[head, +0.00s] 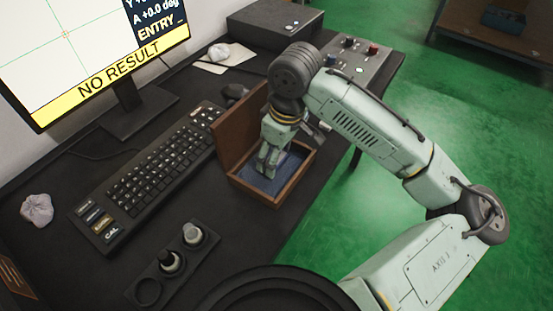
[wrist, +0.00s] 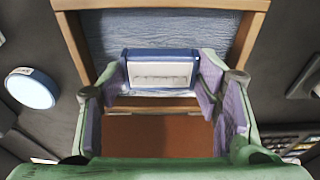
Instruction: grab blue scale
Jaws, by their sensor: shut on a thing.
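The blue scale (wrist: 160,54), a small block with a blue frame and a pale face, is between my gripper's fingers in the wrist view. My gripper (wrist: 162,76) is shut on it, with one purple-padded finger at each side. In the head view my gripper (head: 267,163) reaches down into an open wooden box (head: 252,190) with a blue lining (head: 285,183). The scale is hidden behind the fingers there. In the wrist view the lining (wrist: 215,35) lies behind the scale. I cannot tell whether the scale touches it.
The box's raised lid (head: 238,130) stands close on the left of my gripper. A control box (head: 352,62) and a dark case (head: 275,22) are behind.

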